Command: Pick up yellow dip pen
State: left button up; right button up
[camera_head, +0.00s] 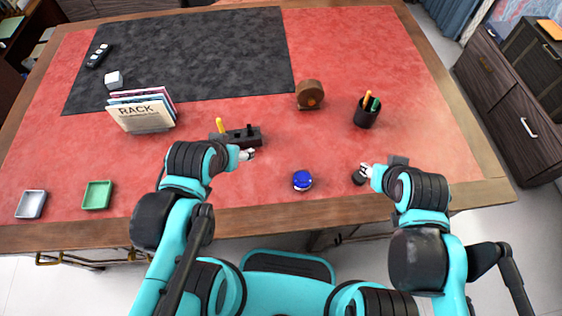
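A slim yellow item (220,125), likely the yellow dip pen, stands upright at the left end of a dark holder block (252,133). My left gripper (248,154) is just in front of the block's right part, to the right of the yellow item and apart from it. The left forearm covers part of the block's front left. My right gripper (364,171) is over the front right of the desk, far from the yellow item. Both grippers look small, and their finger openings cannot be made out.
A dark pen cup (365,118) holds orange and green items. A round brown object (310,95), a blue round object (302,181) and a rack of books (142,114) stand on the red desk (370,50). White (31,204) and green (97,195) trays lie front left.

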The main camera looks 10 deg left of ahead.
aim_at(219, 121)
jog(key=i+j+u, duration=0.1)
jog(key=j+u, duration=0.15)
jog(key=j, duration=0.15)
jog(key=i+j+u, duration=0.1)
jog(key=j+u, duration=0.15)
jog(key=k+j+u, duration=0.1)
jog(key=u, duration=0.95)
jog(key=k+j, duration=0.05)
